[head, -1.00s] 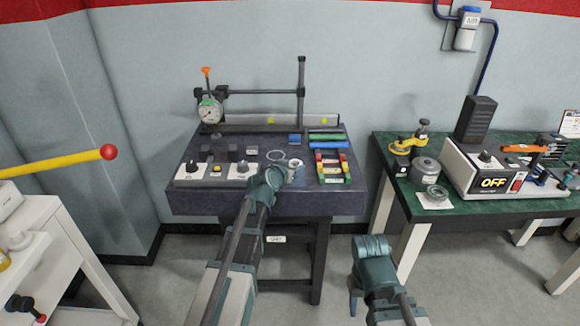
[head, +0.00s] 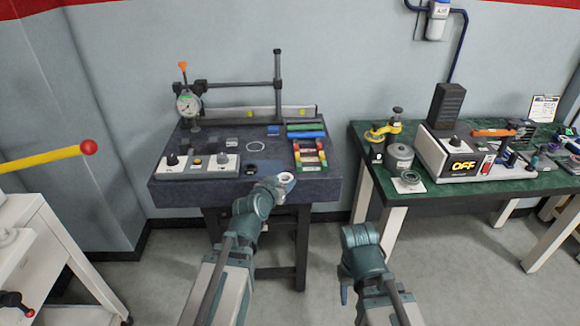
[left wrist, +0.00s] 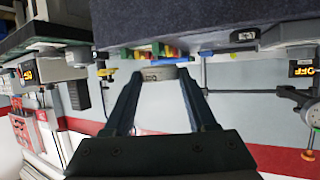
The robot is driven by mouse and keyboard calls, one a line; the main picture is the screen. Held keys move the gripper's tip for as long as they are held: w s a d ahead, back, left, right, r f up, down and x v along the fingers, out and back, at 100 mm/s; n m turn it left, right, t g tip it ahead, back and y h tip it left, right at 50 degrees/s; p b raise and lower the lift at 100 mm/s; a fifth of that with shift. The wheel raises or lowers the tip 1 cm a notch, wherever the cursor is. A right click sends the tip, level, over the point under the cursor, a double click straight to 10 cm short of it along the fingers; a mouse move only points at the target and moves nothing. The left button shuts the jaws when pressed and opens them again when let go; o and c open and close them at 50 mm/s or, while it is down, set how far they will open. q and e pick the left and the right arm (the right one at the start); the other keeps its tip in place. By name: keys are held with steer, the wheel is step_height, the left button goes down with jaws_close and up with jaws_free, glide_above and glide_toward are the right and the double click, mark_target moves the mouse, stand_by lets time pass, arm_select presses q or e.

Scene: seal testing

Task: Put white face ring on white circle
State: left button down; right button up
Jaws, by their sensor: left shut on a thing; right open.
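The white face ring (head: 287,179), a small pale ring, is held at the tip of my left gripper (head: 279,184). In the head view it appears over the front edge of the dark table. The left wrist view shows the ring (left wrist: 158,73) between the two fingertips, seen edge-on. The white circle (head: 255,146) is a thin outline on the dark tabletop, farther back and left of the ring, with the ring apart from it. My right gripper (head: 346,291) is low in front of the gap between the tables, empty; its fingers are mostly hidden.
The dark table (head: 325,180) holds a dial gauge (head: 188,103) on a stand, a knobbed control box (head: 203,166) at front left and coloured blocks (head: 310,155) at right. A green-topped table (head: 440,187) with an OFF device (head: 462,165) stands right. Bare tabletop surrounds the circle.

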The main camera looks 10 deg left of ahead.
step_height(320, 180, up, 8)
steer(key=p, duration=0.8)
steer(key=shift+r, duration=0.15)
